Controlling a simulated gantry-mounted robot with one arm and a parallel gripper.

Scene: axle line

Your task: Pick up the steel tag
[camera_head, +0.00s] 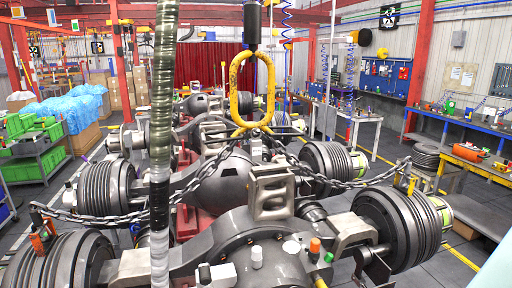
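I cannot make out a steel tag for certain in the head view. The nearest grey axle housing (240,240) fills the lower middle, with a metal bracket (271,192) standing on top. Small fittings sit on the housing, among them a white cap (256,257) and an orange cap (314,245). My gripper does not show in this view, so I cannot see what it holds.
A yellow lifting ring (252,95) hangs over the axles, with chains (350,183) spreading to both sides. A thick wrapped hose (161,140) hangs at left. Ribbed drums (400,228) flank the housing. Workbenches (460,125) line the right; a green-bin cart (35,145) stands left.

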